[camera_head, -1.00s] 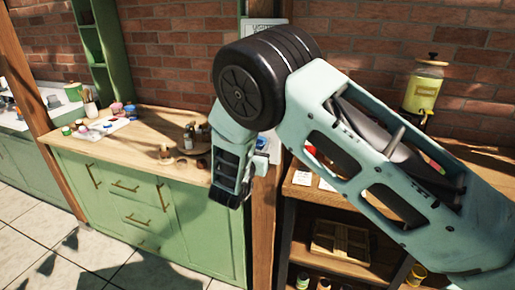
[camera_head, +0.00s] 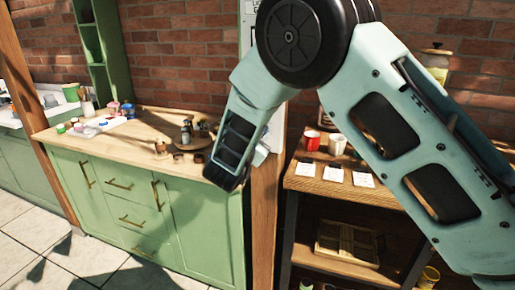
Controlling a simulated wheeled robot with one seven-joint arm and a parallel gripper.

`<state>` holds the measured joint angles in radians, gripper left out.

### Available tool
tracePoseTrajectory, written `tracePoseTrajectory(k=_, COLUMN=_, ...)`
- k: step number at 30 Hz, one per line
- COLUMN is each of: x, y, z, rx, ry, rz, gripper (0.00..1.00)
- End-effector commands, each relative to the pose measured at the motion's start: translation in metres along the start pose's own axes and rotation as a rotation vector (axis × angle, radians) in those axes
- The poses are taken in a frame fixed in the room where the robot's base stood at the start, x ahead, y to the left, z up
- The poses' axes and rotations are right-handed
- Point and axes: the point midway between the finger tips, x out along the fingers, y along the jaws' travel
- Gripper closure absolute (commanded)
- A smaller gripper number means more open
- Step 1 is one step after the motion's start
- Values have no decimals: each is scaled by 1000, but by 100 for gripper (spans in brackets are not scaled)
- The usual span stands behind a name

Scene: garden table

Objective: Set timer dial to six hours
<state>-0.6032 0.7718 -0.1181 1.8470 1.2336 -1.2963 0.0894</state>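No timer or dial can be made out in the head view; my arm covers the middle of the scene. My arm comes in from the right, bends at a large black joint and points down-left. It ends in front of the right end of the green cabinet's wooden counter (camera_head: 100,138). My gripper's fingers do not show, and whether it holds anything is hidden. A white sign with partly hidden lettering (camera_head: 247,25) is on the brick wall, beside the black joint.
Small bottles on a round board (camera_head: 187,135) stand near the arm's end. A wooden post (camera_head: 265,220) separates the cabinet from a shelf unit with a red mug (camera_head: 312,140), a white cup (camera_head: 337,144) and cards (camera_head: 334,173). A wooden crate (camera_head: 347,242) sits below. The tiled floor is clear.

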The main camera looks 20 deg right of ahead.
Motion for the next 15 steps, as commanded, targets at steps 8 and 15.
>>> tracePoseTrajectory(k=8, x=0, y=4, z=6, rx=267, ry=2, rz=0, gripper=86)
tracePoseTrajectory(k=15, x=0, y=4, z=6, rx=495, ry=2, rz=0, gripper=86)
